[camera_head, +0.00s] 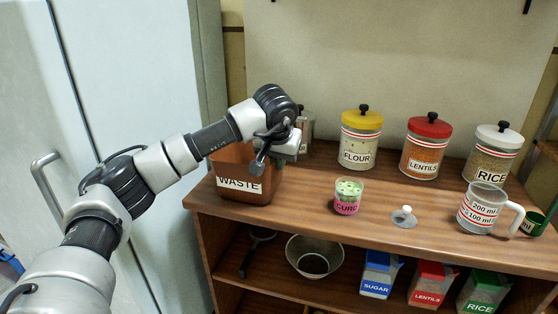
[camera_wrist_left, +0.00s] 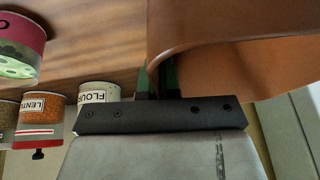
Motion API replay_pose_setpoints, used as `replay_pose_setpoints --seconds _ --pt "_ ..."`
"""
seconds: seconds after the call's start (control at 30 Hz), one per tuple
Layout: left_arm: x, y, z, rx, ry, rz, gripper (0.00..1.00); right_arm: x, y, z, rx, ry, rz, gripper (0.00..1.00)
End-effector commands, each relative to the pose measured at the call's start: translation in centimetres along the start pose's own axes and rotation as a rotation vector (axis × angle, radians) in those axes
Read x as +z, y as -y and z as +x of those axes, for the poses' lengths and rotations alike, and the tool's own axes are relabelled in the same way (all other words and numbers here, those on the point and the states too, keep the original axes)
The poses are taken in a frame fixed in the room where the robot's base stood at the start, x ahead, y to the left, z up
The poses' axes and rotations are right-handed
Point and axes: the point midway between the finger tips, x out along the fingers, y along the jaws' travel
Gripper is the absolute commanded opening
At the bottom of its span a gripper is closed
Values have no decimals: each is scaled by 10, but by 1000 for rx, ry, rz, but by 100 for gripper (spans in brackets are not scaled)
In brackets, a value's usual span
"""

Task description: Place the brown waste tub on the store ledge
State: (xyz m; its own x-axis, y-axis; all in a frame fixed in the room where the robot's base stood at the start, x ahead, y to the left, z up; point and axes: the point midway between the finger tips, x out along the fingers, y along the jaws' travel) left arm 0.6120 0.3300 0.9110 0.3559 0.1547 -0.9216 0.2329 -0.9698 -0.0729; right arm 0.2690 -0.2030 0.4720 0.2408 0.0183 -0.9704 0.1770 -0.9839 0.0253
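The brown waste tub (camera_head: 247,192), with a white WASTE label, is at the left end of the wooden unit's top ledge (camera_head: 300,205). It looks upright and appears to rest on the ledge, though any small gap under it cannot be told. My left gripper (camera_head: 262,160) is at the tub's right upper edge, partly hidden by the wrist. In the left wrist view, the green fingertips (camera_wrist_left: 157,78) are close together with the tub's wall (camera_wrist_left: 240,60) between them. My right gripper is in neither view.
A pink-labelled curd cup (camera_head: 347,197), a white knob (camera_head: 404,213) and a measuring jug (camera_head: 487,207) stand right of the tub. Flour (camera_head: 358,142), lentils (camera_head: 424,150) and rice (camera_head: 490,160) jars stand behind. The lower shelf holds a metal bowl (camera_head: 314,257) and several packets. A pale door (camera_head: 110,90) is left.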

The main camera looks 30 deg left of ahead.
Motion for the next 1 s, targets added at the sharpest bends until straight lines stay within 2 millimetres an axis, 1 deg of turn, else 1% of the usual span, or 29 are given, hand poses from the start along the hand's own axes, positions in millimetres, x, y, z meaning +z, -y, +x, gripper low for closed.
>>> replay_pose_setpoints --seconds 0.07,0.2,0.23,0.27,0.57,0.67,0.7,0.8,1.0 --pt "1 0 2 0 0 0 0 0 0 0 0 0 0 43" --pt "1 0 2 0 1 0 21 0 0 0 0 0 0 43" --pt "1 0 2 0 1 0 26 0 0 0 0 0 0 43" --pt "1 0 2 0 1 0 28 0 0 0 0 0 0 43" --pt "0 0 0 0 0 0 28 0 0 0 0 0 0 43" --pt "-1 0 -11 1 -2 0 28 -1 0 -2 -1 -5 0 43" --pt "-1 0 -17 1 -2 0 28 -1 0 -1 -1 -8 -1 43" --pt "-2 0 -38 1 -4 1 28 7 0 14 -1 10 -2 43" --pt "-2 0 -82 1 -4 0 28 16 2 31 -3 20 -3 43"
